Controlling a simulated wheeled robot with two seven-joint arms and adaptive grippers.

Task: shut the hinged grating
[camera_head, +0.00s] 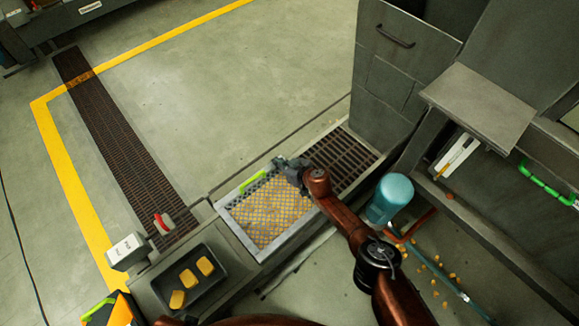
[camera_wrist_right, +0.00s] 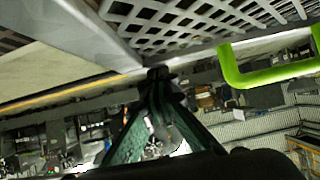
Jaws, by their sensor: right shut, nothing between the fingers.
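The hinged grating (camera_head: 268,207) is a light metal frame with a perforated sheet, and yellowish material shows through its holes. A green handle (camera_head: 252,180) is on its far left edge; it also shows large at the right of the right wrist view (camera_wrist_right: 268,66). My right gripper (camera_head: 284,165) is at the grating's far edge, just right of the handle. In the wrist view its fingertips (camera_wrist_right: 158,76) are together and empty, close by the frame's edge; I cannot tell whether they touch it. The grating's exact tilt is unclear. My left gripper is not in view.
A dark slotted floor grate (camera_head: 340,158) lies right of the grating. A dark tray (camera_head: 190,292) with yellow blocks stands at lower left. A light blue container (camera_head: 391,195) stands right of my right arm. Grey cabinets (camera_head: 385,95) rise behind; the far floor is clear.

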